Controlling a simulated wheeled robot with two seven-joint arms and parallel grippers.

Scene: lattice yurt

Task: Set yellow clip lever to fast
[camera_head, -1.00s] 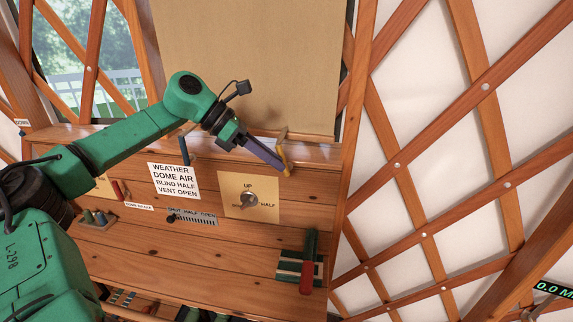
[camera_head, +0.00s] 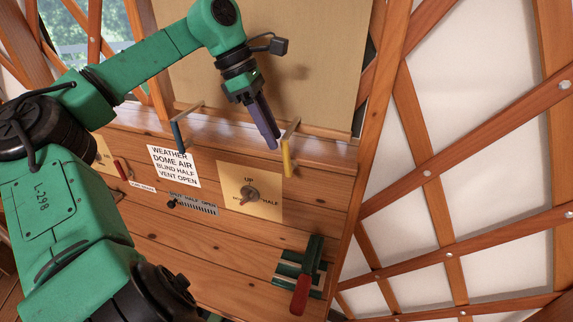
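The yellow clip lever (camera_head: 288,159) hangs nearly upright at the end of a thin metal arm, at the right part of the wooden panel's upper ledge. My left gripper (camera_head: 272,142) comes down from above with its slim purple fingers close together, seemingly shut. Its tips are just left of the yellow lever, with a small gap showing in the picture; depth is hard to judge. I see nothing between the fingers. No "fast" marking is readable at the lever. My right gripper is not in view.
A similar blue lever (camera_head: 177,136) hangs to the left. A tan blind (camera_head: 320,60) hangs behind.

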